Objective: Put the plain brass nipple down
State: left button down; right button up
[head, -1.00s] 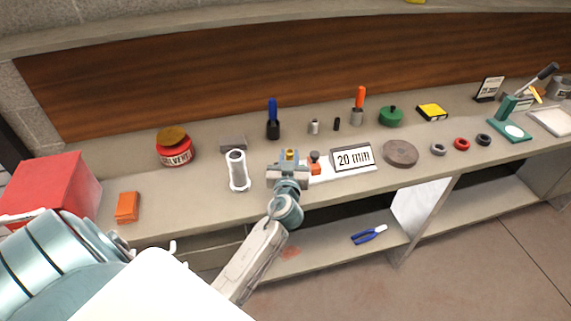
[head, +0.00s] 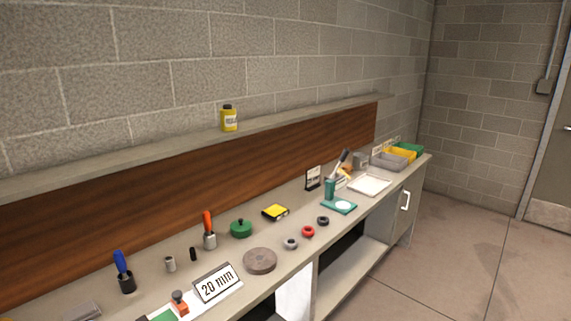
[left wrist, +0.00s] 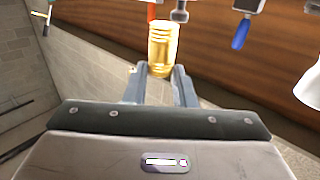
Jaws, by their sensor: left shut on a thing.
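The plain brass nipple (left wrist: 162,46) shows in the left wrist view as a shiny gold ribbed cylinder. My left gripper (left wrist: 160,76) is shut on it, with one blue-grey finger on each side and the nipple extending beyond the fingertips. Neither the nipple nor my left gripper shows in the head view now. My right gripper is in neither current view.
The bench holds a "20 mm" sign (head: 216,283), a round brown disc (head: 260,261), a green lidded pot (head: 241,229), several small rings and a pale tray (head: 369,186). Coloured bins (head: 400,156) stand at the far end. A yellow bottle (head: 229,119) stands on the shelf.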

pick_arm(q)
jog(key=s+d+r+m+h+b, duration=0.1)
jog(key=s+d+r+h, duration=0.1)
jog(key=s+d, duration=0.3)
jog(key=s+r, duration=0.1)
jog(key=s, duration=0.3)
jog(key=shift+s+m+h, duration=0.25)
jog(key=shift+m+h, duration=0.15)
